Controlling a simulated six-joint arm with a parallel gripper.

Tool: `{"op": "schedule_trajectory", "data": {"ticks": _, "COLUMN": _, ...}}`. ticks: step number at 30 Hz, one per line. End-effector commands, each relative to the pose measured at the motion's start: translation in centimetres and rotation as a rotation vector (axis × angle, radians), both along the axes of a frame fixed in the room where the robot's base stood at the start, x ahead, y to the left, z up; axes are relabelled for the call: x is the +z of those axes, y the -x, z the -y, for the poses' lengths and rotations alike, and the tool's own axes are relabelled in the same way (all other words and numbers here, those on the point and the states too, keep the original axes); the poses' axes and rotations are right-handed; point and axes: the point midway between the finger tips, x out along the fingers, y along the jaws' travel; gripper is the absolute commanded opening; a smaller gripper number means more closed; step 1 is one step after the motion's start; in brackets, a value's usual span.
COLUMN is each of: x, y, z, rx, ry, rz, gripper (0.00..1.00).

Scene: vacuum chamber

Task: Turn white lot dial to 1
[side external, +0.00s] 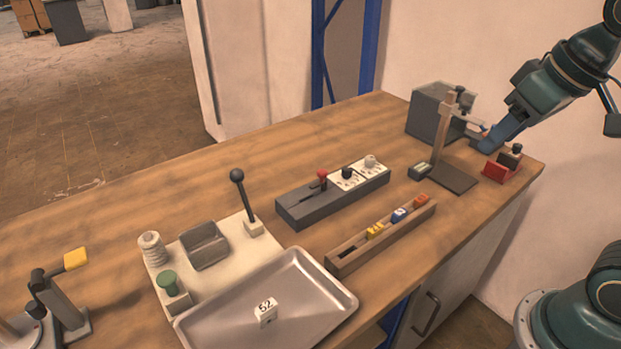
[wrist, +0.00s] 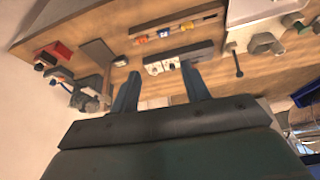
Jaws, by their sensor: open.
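The white dial (side external: 370,161) sits on a white marked plate at the right end of a dark grey control block (side external: 300,211). A black dial (side external: 347,173) on a similar plate is beside it, and a red-knobbed slide lever (side external: 322,175) stands further left. The dial markings are too small to read. My gripper (side external: 484,142) is up and to the right of the block, near the stand, apart from the dial. In the wrist view my gripper (wrist: 161,72) has its two fingers spread with nothing between them; the white dial (wrist: 153,69) shows small beyond them.
A wooden rack (side external: 382,238) with coloured blocks lies in front of the control block. A stand (side external: 440,145), a grey box (side external: 428,112) and a red holder (side external: 494,171) are near my gripper. A black-knobbed lever (side external: 240,190) and a metal tray (side external: 230,318) are left.

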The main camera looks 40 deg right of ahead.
Motion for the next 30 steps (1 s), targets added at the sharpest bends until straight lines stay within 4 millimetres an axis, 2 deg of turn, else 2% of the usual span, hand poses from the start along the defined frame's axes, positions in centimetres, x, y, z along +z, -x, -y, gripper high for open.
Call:
{"op": "schedule_trajectory", "data": {"ticks": 7, "x": 1.5, "y": -5.2, "z": 0.7, "rx": -0.057, "ry": -0.016, "rz": -0.068, "gripper": 0.46}}
{"op": "schedule_trajectory", "data": {"ticks": 15, "x": 1.9, "y": -11.0, "z": 1.8, "rx": -0.118, "ry": -0.033, "rz": -0.14, "gripper": 0.46}}
{"op": "schedule_trajectory", "data": {"ticks": 22, "x": 1.1, "y": -16.0, "z": 2.8, "rx": -0.171, "ry": -0.046, "rz": -0.199, "gripper": 0.46}}
{"op": "schedule_trajectory", "data": {"ticks": 30, "x": -1.1, "y": -21.6, "z": 4.3, "rx": -0.236, "ry": -0.061, "rz": -0.272, "gripper": 0.46}}
